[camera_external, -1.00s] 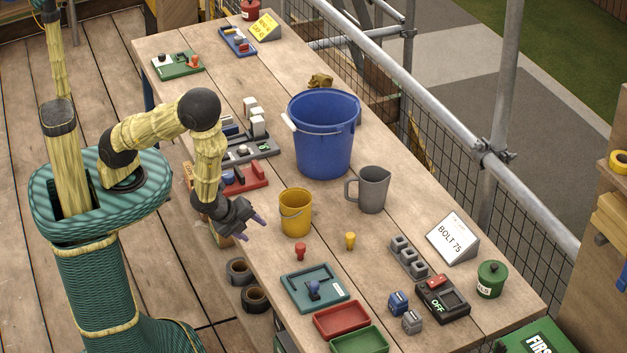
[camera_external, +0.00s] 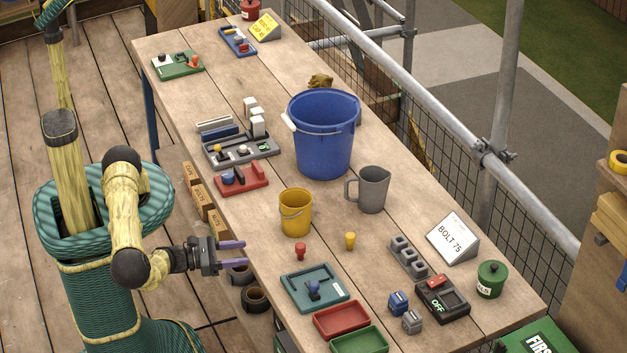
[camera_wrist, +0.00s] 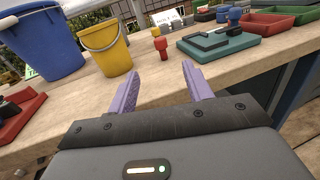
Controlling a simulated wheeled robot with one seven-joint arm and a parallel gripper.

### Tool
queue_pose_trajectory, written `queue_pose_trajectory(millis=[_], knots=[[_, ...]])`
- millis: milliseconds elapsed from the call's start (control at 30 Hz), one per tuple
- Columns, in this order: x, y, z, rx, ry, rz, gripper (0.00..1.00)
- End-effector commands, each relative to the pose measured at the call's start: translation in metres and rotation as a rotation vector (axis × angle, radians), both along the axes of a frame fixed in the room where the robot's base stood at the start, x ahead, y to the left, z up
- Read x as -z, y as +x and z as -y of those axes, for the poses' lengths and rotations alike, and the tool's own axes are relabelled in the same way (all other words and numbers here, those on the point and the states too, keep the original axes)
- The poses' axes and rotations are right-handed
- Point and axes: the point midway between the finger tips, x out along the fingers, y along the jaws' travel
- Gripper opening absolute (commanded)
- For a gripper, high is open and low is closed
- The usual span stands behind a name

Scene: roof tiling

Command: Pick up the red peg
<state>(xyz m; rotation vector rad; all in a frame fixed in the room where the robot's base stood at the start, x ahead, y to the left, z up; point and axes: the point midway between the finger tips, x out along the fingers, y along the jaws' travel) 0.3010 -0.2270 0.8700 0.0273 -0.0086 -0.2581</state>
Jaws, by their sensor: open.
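The red peg (camera_external: 300,251) stands upright on the wooden table, in front of the yellow bucket (camera_external: 296,213) and behind the teal tray (camera_external: 315,287). In the wrist view the red peg (camera_wrist: 160,46) shows beyond and between the purple fingertips, with a round head on a narrower body. My gripper (camera_external: 243,254) is open and empty, off the table's left edge, with its fingers directed toward the peg. The wrist view shows both fingers (camera_wrist: 160,82) apart, with nothing between them. A gap of bare table lies between them and the peg.
A yellow peg (camera_external: 350,240) stands right of the red one. A blue bucket (camera_external: 323,140) and grey jug (camera_external: 373,190) stand farther back. Red (camera_external: 342,319) and green (camera_external: 359,341) trays lie at the front. The table's near edge (camera_wrist: 240,79) lies close to my fingers.

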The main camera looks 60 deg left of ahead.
Motion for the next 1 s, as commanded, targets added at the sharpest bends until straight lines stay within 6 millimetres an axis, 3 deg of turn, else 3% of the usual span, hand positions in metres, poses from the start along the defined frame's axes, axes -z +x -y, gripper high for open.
queue_pose_trajectory(millis=[367, 1000], knots=[[0.002, 0.012, 0.002, -0.007, -0.006, -0.004, 0.50], [-0.001, 0.111, 0.028, -0.005, -0.006, -0.006, 0.50]])
